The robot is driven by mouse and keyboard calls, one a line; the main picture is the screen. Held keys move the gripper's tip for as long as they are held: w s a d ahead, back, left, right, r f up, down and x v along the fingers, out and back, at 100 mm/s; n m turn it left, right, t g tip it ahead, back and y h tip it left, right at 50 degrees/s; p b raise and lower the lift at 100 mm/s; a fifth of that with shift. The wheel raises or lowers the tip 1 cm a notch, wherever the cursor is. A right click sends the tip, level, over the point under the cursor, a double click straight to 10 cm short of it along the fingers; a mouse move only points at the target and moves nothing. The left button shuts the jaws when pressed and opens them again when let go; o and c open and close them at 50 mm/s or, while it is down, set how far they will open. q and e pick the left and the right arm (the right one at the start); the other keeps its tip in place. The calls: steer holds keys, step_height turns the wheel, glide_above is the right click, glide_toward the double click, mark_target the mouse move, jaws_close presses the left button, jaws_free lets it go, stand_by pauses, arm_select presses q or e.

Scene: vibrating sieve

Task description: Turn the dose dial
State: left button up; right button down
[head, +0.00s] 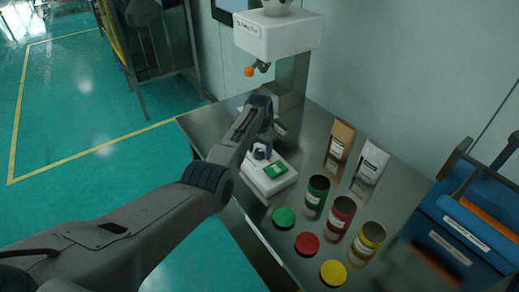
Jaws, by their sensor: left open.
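A small orange dial (249,71) sits on the underside front of the white dispenser head (277,38), beside a dark grey spout. My left arm comes in from the lower left and reaches over the steel table. My left gripper (262,151) appears open, low over the white scale with a green panel (270,175), below and apart from the dial. Whether it touches the scale I cannot tell. My left forearm hides part of the dispenser's base. My right gripper is not in view.
Green, red and yellow jars (368,243) stand on the steel table (305,118), their lids lying in front. A brown bag (340,139) and a white bag (372,161) stand behind. A blue case (465,225) is at the right. The wall is close behind the table.

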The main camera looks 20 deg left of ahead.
arm_select(q)
steer(key=shift+f, duration=0.15)
steer(key=shift+c, duration=0.5)
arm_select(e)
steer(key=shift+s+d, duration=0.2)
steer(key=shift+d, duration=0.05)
arm_select(q)
steer(key=c, duration=0.9)
steer(key=shift+n, duration=0.3)
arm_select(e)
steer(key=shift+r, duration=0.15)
arm_select(q)
steer(key=n+p, duration=0.1)
steer(key=n, duration=0.2)
steer(key=shift+n, duration=0.3)
steer(key=n+p, duration=0.1)
steer(key=n, duration=0.3)
steer(key=shift+n, duration=0.3)
steer(key=n, duration=0.5)
steer(key=shift+p, duration=0.35)
steer(key=shift+n, duration=2)
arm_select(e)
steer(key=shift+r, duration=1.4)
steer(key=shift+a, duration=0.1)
